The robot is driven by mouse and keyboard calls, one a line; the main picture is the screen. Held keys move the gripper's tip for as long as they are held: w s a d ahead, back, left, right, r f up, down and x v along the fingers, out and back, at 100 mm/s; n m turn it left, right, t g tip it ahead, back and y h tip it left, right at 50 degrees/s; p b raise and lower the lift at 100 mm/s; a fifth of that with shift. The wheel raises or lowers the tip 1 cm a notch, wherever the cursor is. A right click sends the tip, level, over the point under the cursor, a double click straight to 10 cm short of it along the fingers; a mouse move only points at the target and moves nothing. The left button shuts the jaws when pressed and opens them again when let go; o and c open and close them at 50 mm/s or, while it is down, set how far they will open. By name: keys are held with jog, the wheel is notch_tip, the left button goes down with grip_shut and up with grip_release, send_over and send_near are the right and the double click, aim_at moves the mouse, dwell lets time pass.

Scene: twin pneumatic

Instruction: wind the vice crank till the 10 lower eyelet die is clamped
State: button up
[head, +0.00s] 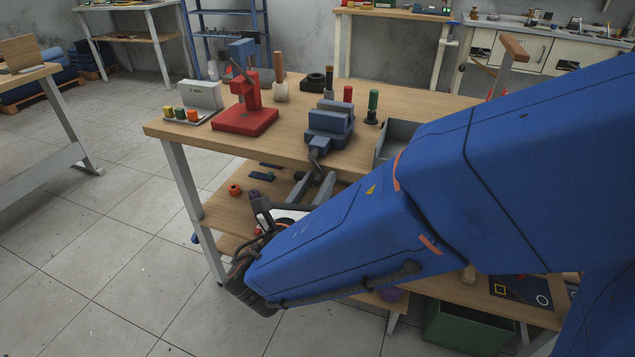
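The blue-grey vice (331,122) stands at the front edge of the wooden workbench, near its middle. Its crank (316,152) hangs at the front, below the jaws, and is small and partly covered. My gripper (316,176) reaches up from behind my blue arm, with grey fingers close under the crank. I cannot tell whether they touch it or how far apart they are. The 10 lower eyelet die cannot be made out in the jaws from here.
On the workbench (180,128), a red press (247,112) stands left of the vice. A green-topped tool (373,106) and a grey bin (396,138) are on the right. The lower shelf (222,208) holds small parts. Tiled floor is open at left.

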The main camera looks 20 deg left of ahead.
grip_shut()
jog(key=shift+a+f+m, duration=0.1)
jog(key=shift+a+m, duration=0.05)
jog(key=shift+m, duration=0.25)
dwell(0.4)
